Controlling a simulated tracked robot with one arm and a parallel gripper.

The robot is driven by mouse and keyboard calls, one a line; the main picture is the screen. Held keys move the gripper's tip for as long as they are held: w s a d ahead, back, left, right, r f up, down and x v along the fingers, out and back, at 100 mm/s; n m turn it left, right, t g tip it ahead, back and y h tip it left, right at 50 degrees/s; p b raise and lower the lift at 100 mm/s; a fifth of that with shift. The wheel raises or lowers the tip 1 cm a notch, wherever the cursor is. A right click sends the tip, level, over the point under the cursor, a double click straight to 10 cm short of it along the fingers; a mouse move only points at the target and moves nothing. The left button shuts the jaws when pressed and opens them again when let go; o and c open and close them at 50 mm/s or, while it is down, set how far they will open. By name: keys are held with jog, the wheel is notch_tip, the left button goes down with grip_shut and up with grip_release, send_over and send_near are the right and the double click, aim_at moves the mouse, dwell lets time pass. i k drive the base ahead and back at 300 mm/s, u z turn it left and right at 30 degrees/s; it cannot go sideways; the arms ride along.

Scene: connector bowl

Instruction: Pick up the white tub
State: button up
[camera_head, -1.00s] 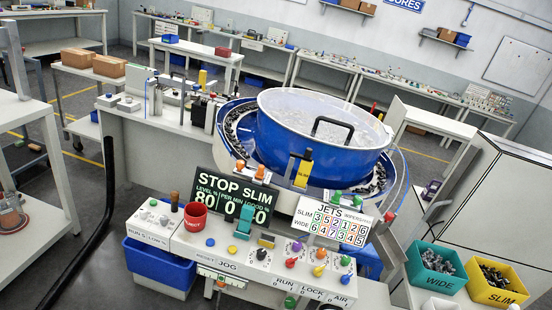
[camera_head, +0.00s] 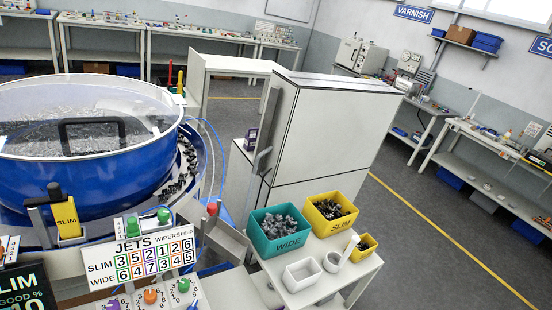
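The white tub (camera_head: 302,275) is a small open square container. It stands near the front left of a small white side table (camera_head: 343,278), right of the bowl machine. The inside of the tub looks empty. My gripper is not in the picture, so its fingers cannot be seen.
A yellow SLIM bin (camera_head: 332,213) and a smaller yellow bin (camera_head: 363,247) share the side table. A tall white cabinet (camera_head: 330,130) stands behind. The blue bowl (camera_head: 85,150) and control panel fill the left. Grey floor (camera_head: 440,240) is open on the right.

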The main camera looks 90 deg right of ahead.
aim_at(298, 277)
jog(key=z, duration=0.1)
jog(key=i, duration=0.1)
jog(key=z, duration=2.05)
jog(key=k, duration=0.9)
jog(key=z, duration=0.2)
jog(key=i, duration=0.9)
jog(key=u, duration=0.15)
